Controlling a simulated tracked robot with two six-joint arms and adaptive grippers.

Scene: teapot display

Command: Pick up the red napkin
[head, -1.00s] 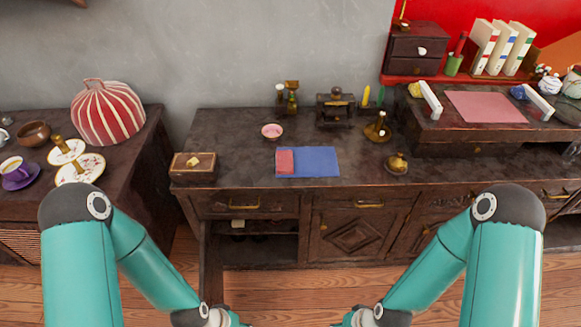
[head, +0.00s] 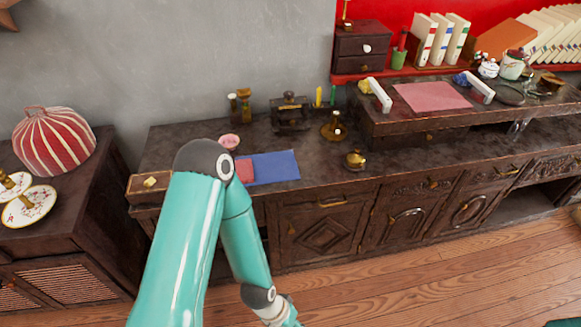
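The red napkin (head: 245,171) lies flat on the left end of a blue cloth (head: 274,167) on the dark wooden counter. My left arm stands in front of it, and its upper joint comes close to the napkin's left edge in the picture. My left arm runs down to the bottom edge, where only its wrist shows; the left gripper is out of view. A small teal piece of my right arm shows in the bottom right corner, and the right gripper is out of view.
A pink bowl (head: 229,142) stands just behind the napkin. A brass pot (head: 354,160) and a brass candle holder (head: 333,127) stand to the right. A wooden box (head: 150,187) is at the counter's left end. The counter front right of the blue cloth is largely clear.

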